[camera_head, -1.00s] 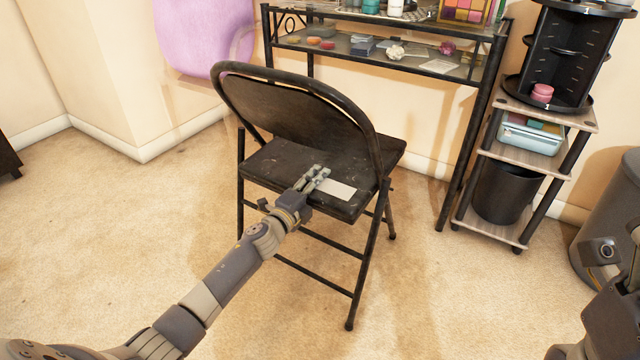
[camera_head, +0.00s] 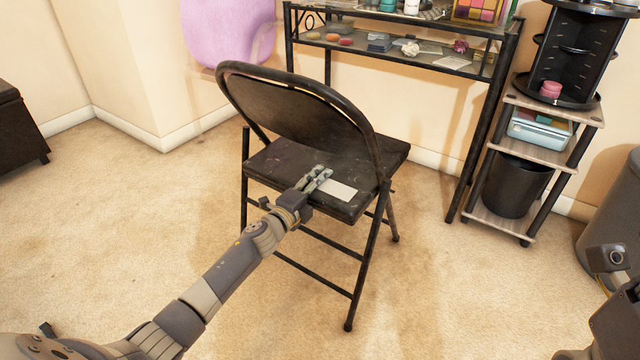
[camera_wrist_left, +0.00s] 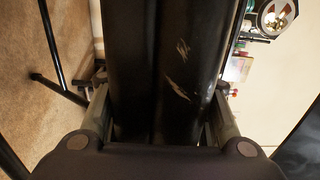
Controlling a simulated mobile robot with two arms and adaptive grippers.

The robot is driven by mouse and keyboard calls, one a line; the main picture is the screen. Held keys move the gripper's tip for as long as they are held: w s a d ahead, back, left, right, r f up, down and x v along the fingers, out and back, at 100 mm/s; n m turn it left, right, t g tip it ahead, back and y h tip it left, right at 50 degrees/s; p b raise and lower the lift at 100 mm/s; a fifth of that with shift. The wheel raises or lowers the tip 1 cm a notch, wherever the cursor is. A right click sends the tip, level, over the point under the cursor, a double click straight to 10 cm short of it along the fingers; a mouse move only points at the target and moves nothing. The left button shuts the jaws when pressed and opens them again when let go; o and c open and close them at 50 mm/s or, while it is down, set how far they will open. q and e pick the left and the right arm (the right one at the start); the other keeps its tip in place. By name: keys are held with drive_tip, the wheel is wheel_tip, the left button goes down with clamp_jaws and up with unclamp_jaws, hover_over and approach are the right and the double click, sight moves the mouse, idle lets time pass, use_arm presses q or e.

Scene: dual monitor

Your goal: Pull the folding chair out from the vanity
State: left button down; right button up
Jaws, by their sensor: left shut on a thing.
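The black metal folding chair (camera_head: 300,115) stands unfolded and upright on the carpet, its backrest toward me. A pale rectangle (camera_head: 338,190) shows on its seat (camera_head: 285,165). The dark-framed vanity (camera_head: 400,42) is behind the chair, with a gap of carpet between them at the right. My left gripper (camera_head: 316,178) is shut on the near edge of the seat, beneath the backrest. In the left wrist view, the dark scuffed seat (camera_wrist_left: 185,60) lies between its two fingers. Part of my right arm shows at the lower right edge; its fingers are out of view.
A purple chair (camera_head: 228,30) stands behind at the left. A shelf stand (camera_head: 550,152) with a black bin (camera_head: 516,186) is right of the vanity. A grey bin (camera_head: 615,215) is at the right edge. A dark stool (camera_head: 18,130) is far left. Carpet at left is clear.

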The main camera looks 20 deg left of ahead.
use_arm(q)
drive_tip(key=shift+s+a+f, duration=0.15)
drive_tip(key=shift+f, duration=0.4)
drive_tip(key=c, duration=0.8)
unclamp_jaws()
drive_tip(key=shift+c, duration=0.2)
drive_tip(key=shift+r, duration=0.25)
drive_tip(key=s+a, duration=0.2)
drive_tip(key=s, duration=0.9)
drive_tip(key=shift+s, duration=0.4)
drive_tip(key=shift+d, duration=0.15)
